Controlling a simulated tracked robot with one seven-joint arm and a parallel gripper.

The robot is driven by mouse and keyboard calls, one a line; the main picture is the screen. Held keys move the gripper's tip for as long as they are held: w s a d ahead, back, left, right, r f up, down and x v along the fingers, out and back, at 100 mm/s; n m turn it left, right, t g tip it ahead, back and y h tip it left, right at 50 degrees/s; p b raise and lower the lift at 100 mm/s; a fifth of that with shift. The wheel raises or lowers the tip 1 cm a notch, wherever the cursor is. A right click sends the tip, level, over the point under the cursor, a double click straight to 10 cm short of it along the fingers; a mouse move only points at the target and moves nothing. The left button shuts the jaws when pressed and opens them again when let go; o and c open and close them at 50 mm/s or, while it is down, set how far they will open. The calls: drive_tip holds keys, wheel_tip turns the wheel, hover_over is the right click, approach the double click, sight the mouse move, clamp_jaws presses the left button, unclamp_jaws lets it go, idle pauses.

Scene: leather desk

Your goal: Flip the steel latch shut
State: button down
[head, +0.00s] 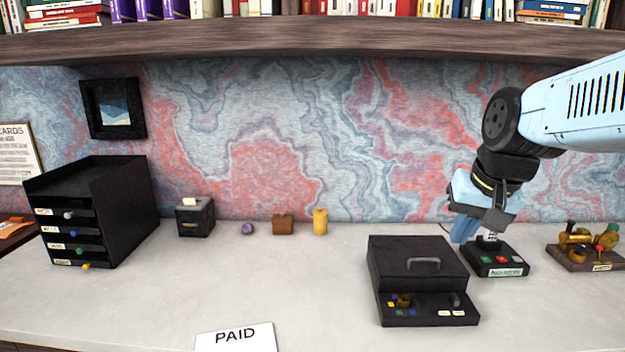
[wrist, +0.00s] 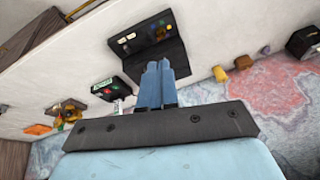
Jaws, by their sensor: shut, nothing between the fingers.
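My gripper (head: 464,232) is shut and empty, fingers pointing down beside a small black box with coloured buttons (head: 497,260). In the wrist view the blue fingers (wrist: 157,66) are together, overlapping the edge of a black case. A pale metal piece (head: 488,238) stands up at the back of the button box, close beside the fingers; I cannot tell if they touch. It also shows in the wrist view (wrist: 118,106). The black case (head: 415,250) has a grey handle and an open front tray with a small grey upright piece (head: 455,299). I cannot tell which metal piece is the latch.
A brass-coloured object on a dark base (head: 585,258) stands at the right. A black drawer unit (head: 125,200), a small black box (head: 194,217), a brown block (head: 282,224) and a yellow cylinder (head: 320,221) stand left. A PAID card (head: 235,338) lies in front. The middle desk is clear.

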drive_tip(key=s+n, duration=0.1)
drive_tip(key=s+a+t, duration=0.1)
drive_tip(key=s, duration=0.1)
drive_tip(key=s+n, duration=0.1)
drive_tip(key=shift+s+a+r+n+h, duration=0.3)
drive_tip(key=shift+r, duration=0.1)
drive_tip(key=c, duration=1.7)
unclamp_jaws()
drive_tip(key=shift+s, duration=0.15)
drive_tip(key=shift+c, duration=0.2)
drive_tip(key=o, duration=0.3)
drive_tip(key=shift+o, duration=2)
drive_tip(key=w+d+f+g, duration=0.1)
drive_tip(key=w+d, duration=0.1)
drive_tip(key=w, duration=0.5)
drive_tip(key=shift+w+d+f, duration=0.3)
drive_tip(key=g, duration=0.4)
hover_over(455, 295)
wheel_tip(455, 295, down, 18)
wheel_tip(455, 295, down, 13)
drive_tip(key=shift+f, duration=0.1)
